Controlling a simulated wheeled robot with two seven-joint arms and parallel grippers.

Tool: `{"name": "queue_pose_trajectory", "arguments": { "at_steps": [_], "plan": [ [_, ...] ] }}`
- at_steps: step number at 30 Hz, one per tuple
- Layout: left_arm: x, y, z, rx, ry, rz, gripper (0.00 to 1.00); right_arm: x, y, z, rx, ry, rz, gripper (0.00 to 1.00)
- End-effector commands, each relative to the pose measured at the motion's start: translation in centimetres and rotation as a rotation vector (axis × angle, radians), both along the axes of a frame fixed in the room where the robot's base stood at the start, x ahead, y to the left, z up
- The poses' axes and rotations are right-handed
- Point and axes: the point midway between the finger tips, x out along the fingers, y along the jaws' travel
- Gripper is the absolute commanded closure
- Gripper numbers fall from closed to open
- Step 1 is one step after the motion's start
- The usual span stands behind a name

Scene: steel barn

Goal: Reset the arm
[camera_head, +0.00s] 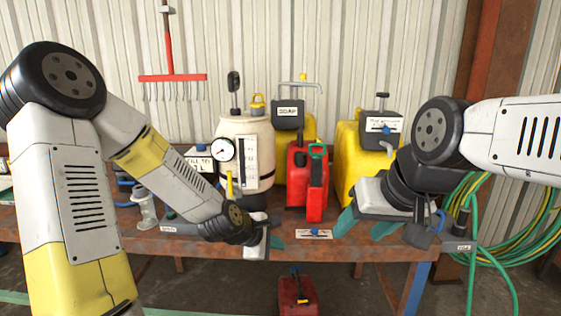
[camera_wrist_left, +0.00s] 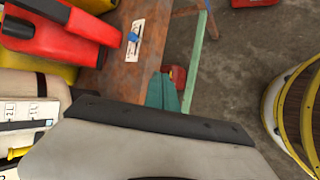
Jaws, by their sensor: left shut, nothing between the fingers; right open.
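My left arm comes in from the left in the head view. Its gripper (camera_head: 276,242) is at the front edge of the bench, and its teal fingers are together with nothing between them. The left wrist view shows the same teal fingers (camera_wrist_left: 163,92) closed, past the bench edge and above the floor. My right arm comes in from the right. Its gripper (camera_head: 365,228) points down over the right part of the bench, with its teal fingers spread apart and empty.
The rusty bench (camera_head: 330,248) holds a cream tank (camera_head: 245,150) with a gauge, a red can (camera_head: 316,190) and yellow containers (camera_head: 352,165). Another red can (camera_head: 297,293) sits below. A green hose (camera_head: 478,225) hangs at the right. A labelled card (camera_head: 314,233) lies between the grippers.

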Motion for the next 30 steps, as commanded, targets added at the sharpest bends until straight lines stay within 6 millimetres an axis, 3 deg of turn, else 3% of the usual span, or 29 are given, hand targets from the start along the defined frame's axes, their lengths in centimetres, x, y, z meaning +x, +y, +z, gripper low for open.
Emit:
{"name": "queue_pose_trajectory", "arguments": {
  "at_steps": [5, 9, 14, 19, 24, 30],
  "plan": [
    [-2.6, 3.3, 3.1, 0.374, -0.090, -0.269, 1.00, 0.0, 0.0, 0.0, 0.000, 0.000, 0.000, 0.43],
    [-5.2, 6.1, 6.8, 0.609, -0.144, -0.454, 1.00, 0.0, 0.0, 0.0, 0.000, 0.000, 0.000, 0.43],
    [-9.0, 8.9, 11.9, 0.815, -0.206, -0.644, 1.00, 0.0, 0.0, 0.0, 0.000, 0.000, 0.000, 0.43],
    [-14.2, 11.2, 16.7, 0.952, -0.283, -0.831, 1.00, 0.0, 0.0, 0.0, 0.000, 0.000, 0.000, 0.43],
    [-18.5, 12.6, 19.2, 1.005, -0.357, -0.969, 1.00, 0.0, 0.0, 0.0, 0.000, 0.000, 0.000, 0.43],
    [-20.6, 13.2, 19.8, 1.018, -0.394, -1.039, 1.00, 0.0, 0.0, 0.0, 0.000, 0.000, 0.000, 0.43]
  ]
}}
